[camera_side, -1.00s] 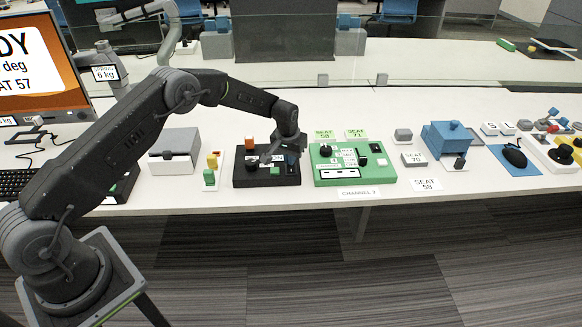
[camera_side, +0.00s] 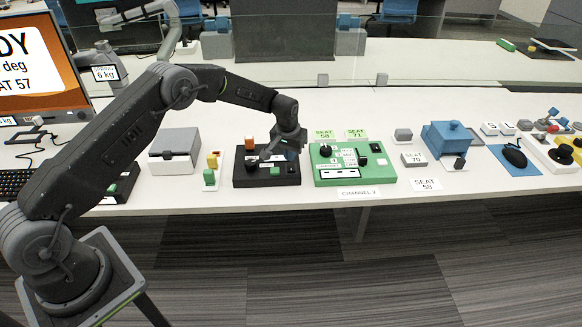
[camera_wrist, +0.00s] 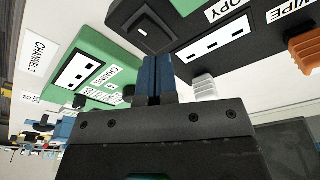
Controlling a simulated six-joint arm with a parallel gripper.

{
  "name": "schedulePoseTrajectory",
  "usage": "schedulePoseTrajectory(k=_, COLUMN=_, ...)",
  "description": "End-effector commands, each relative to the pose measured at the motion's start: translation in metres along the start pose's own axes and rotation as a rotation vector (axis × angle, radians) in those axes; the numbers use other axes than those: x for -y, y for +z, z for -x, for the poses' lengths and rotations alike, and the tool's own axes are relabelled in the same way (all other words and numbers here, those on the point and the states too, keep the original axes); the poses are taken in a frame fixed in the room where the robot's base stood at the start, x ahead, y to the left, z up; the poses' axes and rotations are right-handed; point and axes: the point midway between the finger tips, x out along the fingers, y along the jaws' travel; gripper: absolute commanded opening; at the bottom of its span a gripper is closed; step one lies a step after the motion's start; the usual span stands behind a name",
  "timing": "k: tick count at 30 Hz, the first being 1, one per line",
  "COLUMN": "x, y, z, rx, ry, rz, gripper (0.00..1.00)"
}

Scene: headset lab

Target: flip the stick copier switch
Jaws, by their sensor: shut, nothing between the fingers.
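The stick copier is a black box (camera_side: 250,181) on the white bench in the side view. In the wrist view its dark face (camera_wrist: 183,48) carries a COPY label, a WIPE label and a pale panel with dark slots. A black rocker switch (camera_wrist: 146,30) with a small light mark sits in a square frame near the box's corner. I cannot tell which way it is tipped. My gripper (camera_side: 270,154) is over the copier. Its blue fingertips (camera_wrist: 154,70) are together and empty, appearing just below the switch in the wrist view. I cannot tell whether they touch the box.
A green device (camera_side: 325,178) with a black knob stands close to the copier's right; it also shows in the wrist view (camera_wrist: 110,50). An orange block (camera_side: 249,143) rises at the copier's back left. A grey box (camera_side: 174,150) stands further left. The bench front is mostly clear.

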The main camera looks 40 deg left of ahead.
Motion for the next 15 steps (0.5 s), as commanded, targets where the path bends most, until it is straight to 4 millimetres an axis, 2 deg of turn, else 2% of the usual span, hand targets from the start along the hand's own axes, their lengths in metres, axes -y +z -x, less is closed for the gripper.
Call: schedulePoseTrajectory(k=15, x=0.000, y=-0.007, z=0.040, rx=-0.002, ry=0.001, rz=0.000, gripper=0.00)
